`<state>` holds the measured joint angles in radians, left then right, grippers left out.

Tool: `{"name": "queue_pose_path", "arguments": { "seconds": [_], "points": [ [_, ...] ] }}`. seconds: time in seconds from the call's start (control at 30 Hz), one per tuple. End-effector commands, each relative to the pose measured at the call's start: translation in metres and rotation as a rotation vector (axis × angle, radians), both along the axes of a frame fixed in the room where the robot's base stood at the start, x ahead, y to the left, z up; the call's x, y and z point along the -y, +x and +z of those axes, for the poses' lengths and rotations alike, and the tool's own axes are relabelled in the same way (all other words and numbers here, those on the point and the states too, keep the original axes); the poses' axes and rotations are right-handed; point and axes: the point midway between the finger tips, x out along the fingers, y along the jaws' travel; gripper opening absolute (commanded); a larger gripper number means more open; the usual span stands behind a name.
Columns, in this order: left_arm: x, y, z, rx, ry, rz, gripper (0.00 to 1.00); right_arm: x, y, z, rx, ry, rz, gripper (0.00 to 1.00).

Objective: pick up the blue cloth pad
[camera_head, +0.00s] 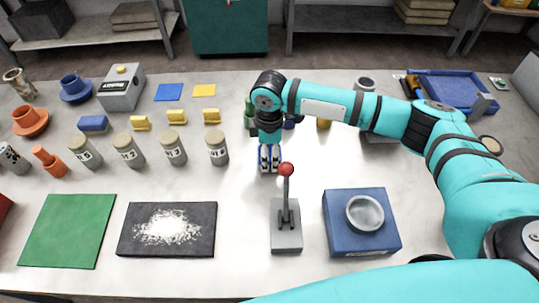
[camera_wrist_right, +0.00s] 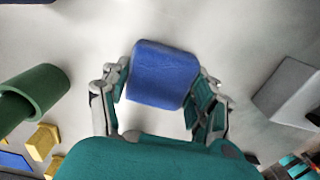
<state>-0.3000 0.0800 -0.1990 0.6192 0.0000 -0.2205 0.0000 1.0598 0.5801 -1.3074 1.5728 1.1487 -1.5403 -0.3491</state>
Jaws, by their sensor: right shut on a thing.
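The blue cloth pad (camera_wrist_right: 162,72) is a thick, rounded, deep blue block between the two fingers of my right gripper (camera_wrist_right: 161,88) in the wrist view. Both fingers touch its sides. In the head view my right gripper (camera_head: 269,158) points down over the middle of the table, behind the red-knobbed lever. Only a little blue shows at its fingers there, so I cannot tell whether the pad is clear of the table. My left gripper is not in view.
The lever (camera_head: 286,225) stands close in front of the gripper, with a blue box with a round dish (camera_head: 362,240) to its right. Labelled jars (camera_head: 217,148) stand to the left. A green cylinder (camera_wrist_right: 35,92) is left in the wrist view. Bare table lies around the gripper.

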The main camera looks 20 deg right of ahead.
Motion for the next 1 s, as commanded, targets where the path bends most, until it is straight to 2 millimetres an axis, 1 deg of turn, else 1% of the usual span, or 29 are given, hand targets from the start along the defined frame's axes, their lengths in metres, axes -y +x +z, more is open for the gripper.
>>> {"name": "queue_pose_path", "arguments": {
  "seconds": [0.27,0.37,0.47,0.7,0.8,0.9,1.0],
  "points": [
    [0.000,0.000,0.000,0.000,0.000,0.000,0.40,0.000,0.000,0.000,0.000,0.000,0.000,0.34],
    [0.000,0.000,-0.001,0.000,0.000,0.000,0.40,0.000,0.001,0.004,0.002,0.000,0.000,0.34],
    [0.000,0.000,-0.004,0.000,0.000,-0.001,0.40,0.000,0.002,0.017,0.005,0.002,0.000,0.34],
    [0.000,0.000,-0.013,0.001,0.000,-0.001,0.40,0.000,0.002,0.065,0.006,0.002,0.000,0.34],
    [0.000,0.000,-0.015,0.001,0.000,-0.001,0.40,0.000,0.001,0.082,0.002,0.001,-0.001,0.34],
    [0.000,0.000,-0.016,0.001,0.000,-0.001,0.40,0.000,0.001,0.093,0.002,0.001,-0.001,0.34],
    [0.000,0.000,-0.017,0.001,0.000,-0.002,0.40,0.000,0.000,0.099,0.000,0.001,0.000,0.34]
  ]
}}
